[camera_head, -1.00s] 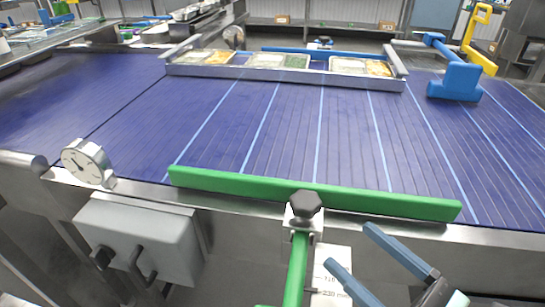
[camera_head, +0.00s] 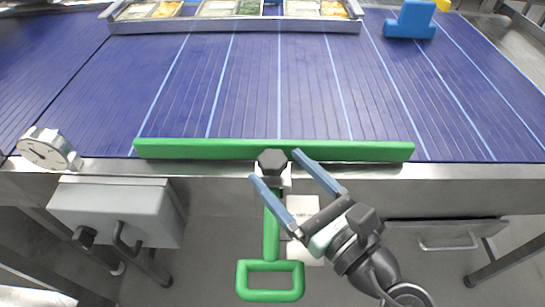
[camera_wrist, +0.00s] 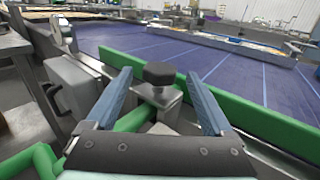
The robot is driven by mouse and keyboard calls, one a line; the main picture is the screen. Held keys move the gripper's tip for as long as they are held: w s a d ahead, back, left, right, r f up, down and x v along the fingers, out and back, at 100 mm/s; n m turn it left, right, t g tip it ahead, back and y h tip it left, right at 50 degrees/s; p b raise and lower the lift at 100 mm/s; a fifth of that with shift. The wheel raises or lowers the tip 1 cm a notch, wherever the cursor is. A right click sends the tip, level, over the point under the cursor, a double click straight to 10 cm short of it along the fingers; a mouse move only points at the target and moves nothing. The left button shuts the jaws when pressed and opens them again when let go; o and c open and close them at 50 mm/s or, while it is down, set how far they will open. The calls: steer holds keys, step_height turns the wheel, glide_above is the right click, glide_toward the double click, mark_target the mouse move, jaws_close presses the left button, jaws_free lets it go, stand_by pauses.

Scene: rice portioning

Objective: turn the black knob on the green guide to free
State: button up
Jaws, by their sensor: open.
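The black knob (camera_head: 272,161) sits on a metal block at the middle of the green guide (camera_head: 350,151), a long bar along the near edge of the belt. A green handle with a looped end (camera_head: 270,281) hangs from the block toward me. My gripper (camera_head: 274,166) is open, its two blue-grey fingers pointing at the knob, one tip on each side in the picture. In the wrist view the knob (camera_wrist: 159,73) stands between and ahead of the open fingers, with no contact visible. Whether the tips are level with the knob is hard to tell.
The blue belt (camera_head: 270,90) fills the area behind the guide. A dial gauge (camera_head: 47,149) and a grey box with black handles (camera_head: 115,212) are at the left. A tray rack (camera_head: 235,24) and a blue bracket (camera_head: 411,20) are at the back. A white card (camera_head: 303,208) hangs beside the green handle.

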mark_target(285, 169)
steer(key=shift+x, duration=1.55)
steer(key=c, duration=1.4)
steer(key=shift+o, duration=0.2)
steer(key=shift+f+n+g+y+b, duration=0.2)
steer(key=shift+n+g+y+b, duration=0.7)
steer(key=shift+y+b, duration=0.15)
steer(key=shift+r+n+g+y+b, duration=0.15)
steer(key=shift+n+g+y+b, duration=0.3)
steer(key=shift+n+g+y, duration=0.4)
steer(key=shift+m, duration=0.25)
steer(key=o, duration=1.4)
steer(key=shift+c, duration=0.2)
